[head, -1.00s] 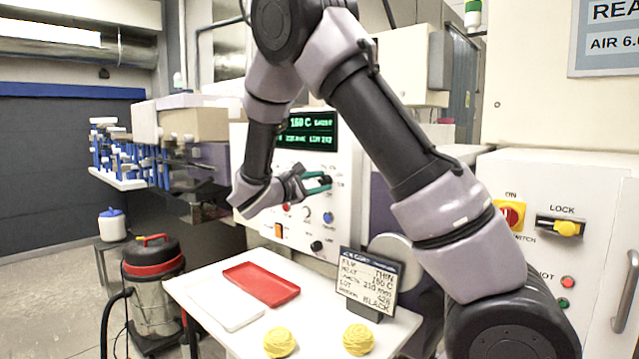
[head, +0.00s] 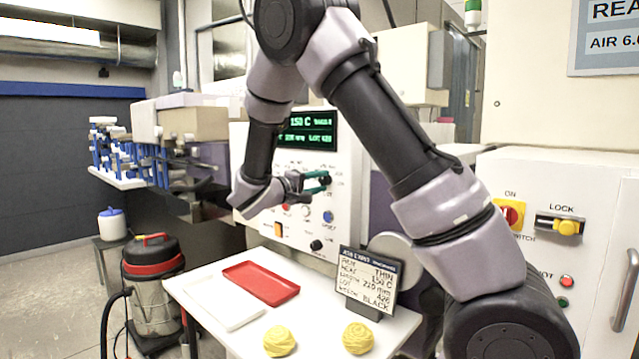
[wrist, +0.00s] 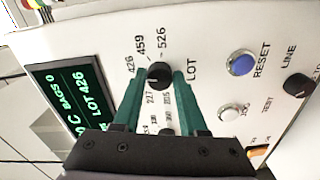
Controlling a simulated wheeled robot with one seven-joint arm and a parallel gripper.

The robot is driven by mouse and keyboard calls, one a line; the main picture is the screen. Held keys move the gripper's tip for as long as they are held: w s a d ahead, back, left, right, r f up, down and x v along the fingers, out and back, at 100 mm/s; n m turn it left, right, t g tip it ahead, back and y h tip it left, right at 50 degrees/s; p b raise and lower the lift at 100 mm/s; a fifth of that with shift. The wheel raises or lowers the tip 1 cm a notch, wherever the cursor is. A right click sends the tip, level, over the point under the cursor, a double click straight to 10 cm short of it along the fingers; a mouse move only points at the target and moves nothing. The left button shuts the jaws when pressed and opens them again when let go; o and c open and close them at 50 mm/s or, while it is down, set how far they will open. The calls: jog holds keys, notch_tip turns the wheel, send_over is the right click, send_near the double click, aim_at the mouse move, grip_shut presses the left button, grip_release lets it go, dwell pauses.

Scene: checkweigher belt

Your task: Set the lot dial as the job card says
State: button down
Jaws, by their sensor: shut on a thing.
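The black lot dial (wrist: 159,74) sits on the white panel beside the word LOT, with printed numbers around it, among them 426, 459 and 526. My gripper (wrist: 162,77) has its two green fingers either side of the dial, shut on it. It also shows in the head view (head: 320,182) at the panel, largely covering the dial. Which number the dial's pointer faces is unclear. The green-lit display (wrist: 80,112) reads LOT 426 and also shows in the head view (head: 308,131). The job card (head: 366,282) stands on the white table; its lot line appears to read 426.
A blue RESET button (wrist: 241,63), a white button (wrist: 229,113) and a black LINE knob (wrist: 297,86) are near my fingers. Below the panel, the white table (head: 225,341) holds a red tray (head: 262,283), a white tray (head: 222,303) and two yellow balls (head: 279,341).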

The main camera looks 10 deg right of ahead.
jog(key=shift+m, duration=0.6)
jog(key=shift+c, duration=2.2)
grip_release()
jog(key=v, duration=1.1)
jog(key=shift+d, duration=0.1)
